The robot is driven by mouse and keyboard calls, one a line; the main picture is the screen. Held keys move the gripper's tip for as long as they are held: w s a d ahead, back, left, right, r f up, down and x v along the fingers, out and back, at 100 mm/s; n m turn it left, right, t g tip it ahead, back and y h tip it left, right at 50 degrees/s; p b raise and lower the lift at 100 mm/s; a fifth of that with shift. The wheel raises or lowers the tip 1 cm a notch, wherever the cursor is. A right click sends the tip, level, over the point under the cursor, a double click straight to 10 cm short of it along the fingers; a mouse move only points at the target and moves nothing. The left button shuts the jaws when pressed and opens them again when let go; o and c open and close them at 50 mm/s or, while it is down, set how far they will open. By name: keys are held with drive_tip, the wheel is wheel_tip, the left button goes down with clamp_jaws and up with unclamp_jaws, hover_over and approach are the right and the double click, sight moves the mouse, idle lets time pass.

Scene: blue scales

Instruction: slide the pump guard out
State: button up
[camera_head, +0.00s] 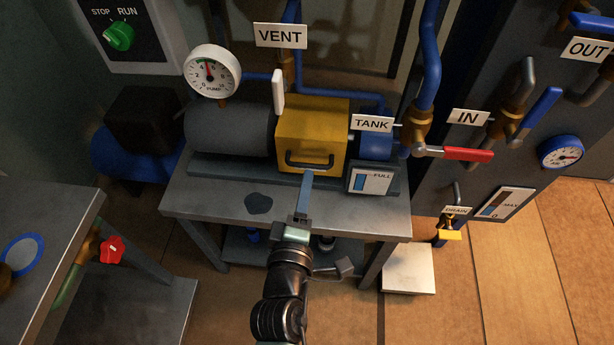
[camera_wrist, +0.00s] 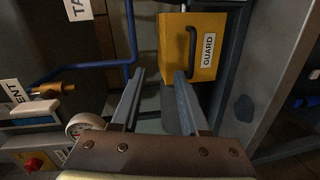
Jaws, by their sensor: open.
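The pump guard (camera_head: 312,128) is a yellow box with a black bar handle (camera_head: 309,161) on its front. It sits on the metal bench between the dark grey motor and the blue TANK-side part. My gripper (camera_head: 306,178) is open and empty, in front of the guard just below the handle in the picture. In the wrist view, the guard (camera_wrist: 174,62) shows its GUARD label and handle (camera_wrist: 191,52) beyond the two fingertips (camera_wrist: 160,73). The handle is up and right of the gap, near the right fingertip. I cannot tell whether they touch.
A pressure gauge (camera_head: 212,71) and VENT sign (camera_head: 280,35) stand behind the motor (camera_head: 228,130). A FULL level indicator (camera_head: 371,180) stands right of the guard. The bench's front strip (camera_head: 225,200) is mostly clear, with a dark stain. A red-handled valve (camera_head: 466,154) lies further right.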

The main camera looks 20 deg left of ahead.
sight(306, 167)
wheel_tip(306, 167, down, 5)
drive_tip(key=s+n+g, duration=0.1)
drive_tip(key=s+n, duration=0.1)
drive_tip(key=s, duration=0.1)
drive_tip(key=x, duration=1.3)
drive_tip(key=shift+w+a+b, duration=0.2)
drive_tip(key=shift+a+b, duration=0.05)
drive_tip(key=shift+b, duration=0.1)
clamp_jaws()
idle(0.5)
